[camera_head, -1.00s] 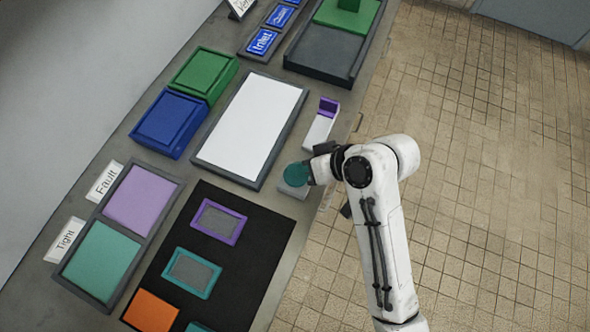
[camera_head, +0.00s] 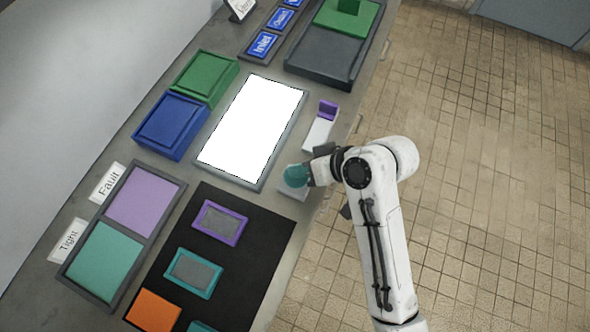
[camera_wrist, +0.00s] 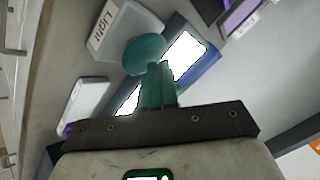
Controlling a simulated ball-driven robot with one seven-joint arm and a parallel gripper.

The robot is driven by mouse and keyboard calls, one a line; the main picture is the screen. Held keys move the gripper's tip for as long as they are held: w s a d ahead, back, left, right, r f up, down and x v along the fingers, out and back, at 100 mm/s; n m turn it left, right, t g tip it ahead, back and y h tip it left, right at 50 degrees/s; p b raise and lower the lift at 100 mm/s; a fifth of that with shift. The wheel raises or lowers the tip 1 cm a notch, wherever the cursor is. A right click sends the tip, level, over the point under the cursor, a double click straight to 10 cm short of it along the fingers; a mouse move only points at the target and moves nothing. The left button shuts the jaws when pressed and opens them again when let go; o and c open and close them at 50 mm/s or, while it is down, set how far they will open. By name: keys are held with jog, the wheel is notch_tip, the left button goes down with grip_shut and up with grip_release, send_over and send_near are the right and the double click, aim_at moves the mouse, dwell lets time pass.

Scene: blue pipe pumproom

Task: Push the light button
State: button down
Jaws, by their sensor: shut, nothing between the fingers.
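The light button is a teal round disc (camera_head: 296,176) on a small grey base (camera_head: 291,193) near the table's right edge. In the wrist view the teal disc (camera_wrist: 143,54) sits beside the label "Light" on its pale base (camera_wrist: 103,30). My gripper (camera_wrist: 155,68) is shut and empty, with its fingertips at the disc's near edge, apparently touching it. In the head view my gripper is largely hidden behind the disc and my wrist. The flat panel (camera_head: 252,130) beside the button glows bright white.
A white and purple block (camera_head: 320,126) stands just beyond the button. Green (camera_head: 203,75) and blue (camera_head: 170,125) boxes lie past the panel. A black mat (camera_head: 257,235) with framed pieces lies nearer. Open tiled floor (camera_head: 480,180) is to the right.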

jog(key=shift+r, duration=0.25)
notch_tip(320, 180, up, 4)
jog(key=p, duration=0.2)
jog(key=shift+f+p, duration=0.25)
jog(key=shift+p, duration=0.15)
jog(key=shift+r, duration=1.2)
